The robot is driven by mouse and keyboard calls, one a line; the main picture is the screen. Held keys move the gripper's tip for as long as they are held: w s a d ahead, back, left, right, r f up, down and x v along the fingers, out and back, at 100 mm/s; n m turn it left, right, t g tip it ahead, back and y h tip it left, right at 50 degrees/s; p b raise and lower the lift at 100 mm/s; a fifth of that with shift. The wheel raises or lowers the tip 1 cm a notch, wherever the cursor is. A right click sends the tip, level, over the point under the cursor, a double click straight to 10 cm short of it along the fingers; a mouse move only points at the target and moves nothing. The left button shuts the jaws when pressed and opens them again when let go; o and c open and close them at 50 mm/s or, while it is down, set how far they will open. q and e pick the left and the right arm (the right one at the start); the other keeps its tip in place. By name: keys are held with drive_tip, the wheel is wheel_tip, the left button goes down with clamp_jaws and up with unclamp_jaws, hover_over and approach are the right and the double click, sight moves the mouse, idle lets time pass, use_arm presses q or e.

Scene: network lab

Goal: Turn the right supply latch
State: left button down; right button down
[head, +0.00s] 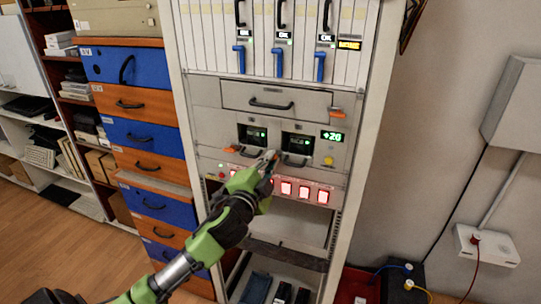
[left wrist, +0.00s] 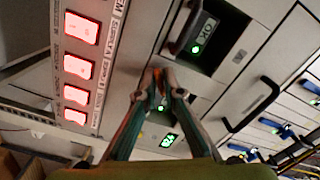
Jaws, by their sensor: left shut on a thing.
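Two power supplies sit side by side in the rack: the left supply (head: 252,135) and the right supply (head: 298,144), each with a dark window and a green light. The left supply's orange latch (head: 232,150) lies about level. My left gripper (head: 270,156) is at the lower left of the right supply. In the left wrist view its fingertips (left wrist: 160,76) are closed together on the orange right supply latch (left wrist: 155,92). The fingers hide most of that latch, so its angle is hard to tell. My right gripper is not in view.
Lit red switches (head: 287,188) run in a row just below the supplies. A drawer (head: 290,97) with a dark handle is above, and a green display (head: 332,136) is at the right. Blue levers (head: 320,65) hang higher up. Blue and orange drawers (head: 150,133) stand left of the rack.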

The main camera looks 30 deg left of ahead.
use_arm(q)
drive_tip(key=shift+m+p, duration=1.8)
drive_tip(key=shift+m, duration=2)
drive_tip(key=c, duration=2.4)
unclamp_jaws()
drive_tip(key=shift+c, duration=0.2)
drive_tip(key=shift+s, duration=0.1)
drive_tip(key=v, duration=1.1)
drive_tip(key=shift+s, duration=0.4)
drive_tip(key=shift+f, duration=0.1)
